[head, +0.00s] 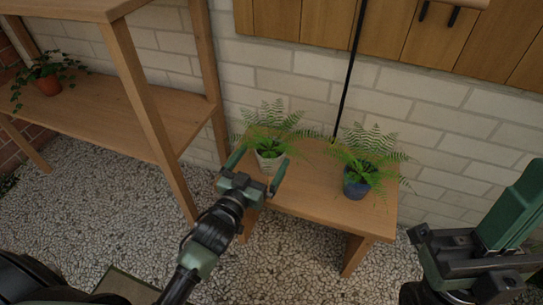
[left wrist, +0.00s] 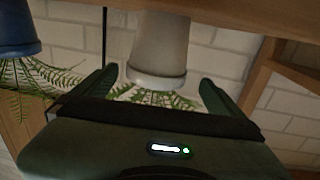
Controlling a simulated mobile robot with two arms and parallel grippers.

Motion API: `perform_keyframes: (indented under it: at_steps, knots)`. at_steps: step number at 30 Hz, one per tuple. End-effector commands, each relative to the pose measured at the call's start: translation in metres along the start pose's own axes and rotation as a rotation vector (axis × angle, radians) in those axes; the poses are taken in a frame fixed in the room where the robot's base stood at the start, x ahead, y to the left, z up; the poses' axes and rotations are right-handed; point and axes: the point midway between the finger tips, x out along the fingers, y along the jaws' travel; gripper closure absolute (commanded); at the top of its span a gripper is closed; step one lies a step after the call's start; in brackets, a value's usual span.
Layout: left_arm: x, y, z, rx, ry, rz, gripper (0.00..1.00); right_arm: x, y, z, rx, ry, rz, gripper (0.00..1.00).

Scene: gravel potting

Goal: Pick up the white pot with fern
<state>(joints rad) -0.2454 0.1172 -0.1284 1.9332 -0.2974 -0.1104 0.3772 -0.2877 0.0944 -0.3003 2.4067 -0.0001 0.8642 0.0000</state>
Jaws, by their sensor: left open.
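The white pot with a fern (head: 268,162) stands upright near the left end of the wooden bench. My left gripper (head: 256,164) is open, with one finger on each side of the pot. In the left wrist view, which is upside down, the white pot (left wrist: 160,48) lies between the two spread fingers of the left gripper (left wrist: 158,84), with visible gaps on both sides. The fern is mostly hidden there by the gripper body. My right gripper (head: 480,240) is partly in view at the right edge, away from the plants; its jaw opening is unclear.
A blue pot with a fern (head: 357,182) stands to the right on the same bench (head: 310,190); it also shows in the left wrist view (left wrist: 18,30). A wooden shelf (head: 115,115) with a terracotta potted plant (head: 47,84) stands left. A thin black pole (head: 350,70) rises behind the bench.

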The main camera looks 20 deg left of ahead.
Motion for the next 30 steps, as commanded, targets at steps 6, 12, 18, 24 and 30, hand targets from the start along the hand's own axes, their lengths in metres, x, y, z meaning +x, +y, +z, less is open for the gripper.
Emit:
perform_keyframes:
  at_steps: [6, 12, 18, 24, 30]
  knots:
    - [0.033, 0.005, -0.003, 0.003, 0.003, 0.001, 0.00, 0.005, -0.001, 0.003, -0.007, 0.051, -0.020, 1.00]
    - [0.044, 0.005, -0.004, 0.000, -0.001, 0.001, 0.00, 0.009, -0.001, 0.003, -0.009, 0.064, -0.026, 1.00]
    - [0.044, 0.005, -0.005, 0.000, -0.001, 0.000, 0.08, 0.010, -0.001, 0.003, -0.009, 0.063, -0.026, 1.00]
    - [0.044, 0.005, -0.005, 0.000, -0.001, 0.000, 0.64, 0.010, -0.001, 0.003, -0.009, 0.063, -0.026, 1.00]
    - [0.044, 0.005, -0.007, 0.000, 0.004, 0.001, 0.87, 0.010, -0.001, 0.003, -0.008, 0.063, -0.026, 1.00]
